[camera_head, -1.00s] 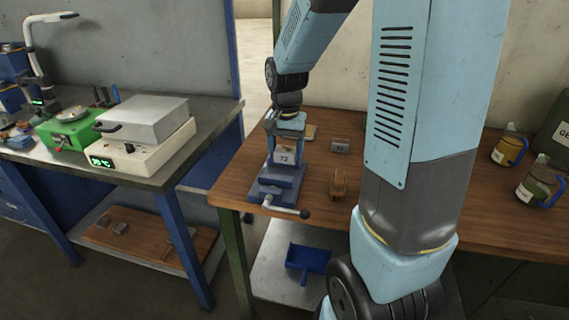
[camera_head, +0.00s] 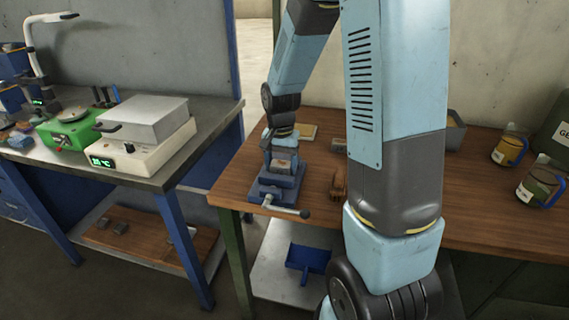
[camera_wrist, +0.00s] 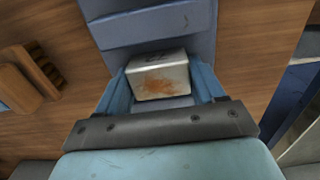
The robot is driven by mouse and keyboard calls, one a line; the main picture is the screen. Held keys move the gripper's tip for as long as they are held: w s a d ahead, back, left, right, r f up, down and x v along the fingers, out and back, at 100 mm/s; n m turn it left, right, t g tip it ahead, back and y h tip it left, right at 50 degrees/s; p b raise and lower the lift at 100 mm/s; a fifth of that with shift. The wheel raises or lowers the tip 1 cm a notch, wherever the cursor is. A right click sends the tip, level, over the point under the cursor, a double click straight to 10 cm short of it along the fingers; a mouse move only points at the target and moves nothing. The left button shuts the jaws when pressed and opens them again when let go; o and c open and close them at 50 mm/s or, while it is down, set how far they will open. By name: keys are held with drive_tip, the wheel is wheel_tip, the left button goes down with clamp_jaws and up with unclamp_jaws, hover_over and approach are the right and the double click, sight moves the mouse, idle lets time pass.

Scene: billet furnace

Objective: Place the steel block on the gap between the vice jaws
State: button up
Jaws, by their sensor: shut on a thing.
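The steel block (camera_wrist: 161,77) is a pale metal block with a rust-brown stain and a dark mark on its top. It sits between the two fingers of my gripper (camera_wrist: 160,88), which is shut on it. In the head view my gripper (camera_head: 283,158) points down over the blue vice (camera_head: 272,190), with the block (camera_head: 284,156) between the fingers. The blue vice body also fills the top middle of the wrist view (camera_wrist: 150,30). The gap between the jaws is hidden, so I cannot tell whether the block touches them.
A wooden slotted holder (camera_head: 338,183) stands right of the vice, and also shows in the wrist view (camera_wrist: 32,78). The vice handle (camera_head: 287,211) sticks out over the bench's front edge.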

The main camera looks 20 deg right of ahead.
sight(281, 163)
drive_tip(key=o, duration=1.7)
drive_tip(key=shift+f, duration=0.1)
drive_tip(key=shift+o, duration=0.2)
wheel_tip(281, 163, up, 12)
drive_tip(key=s+r+n+t, duration=0.2)
drive_tip(key=s+r, duration=0.2)
drive_tip(key=s, duration=0.3)
drive_tip(key=s+r+n+t, duration=0.1)
drive_tip(key=s+r+n, duration=0.1)
drive_tip(key=s+r, duration=0.2)
drive_tip(key=s+d+r+n+t, duration=0.1)
drive_tip(key=s+r+n+t, duration=0.1)
drive_tip(key=s, duration=0.8)
drive_tip(key=shift+r+n+t, duration=0.3)
drive_tip(key=shift+r+n, duration=0.1)
drive_tip(key=shift+r, duration=0.5)
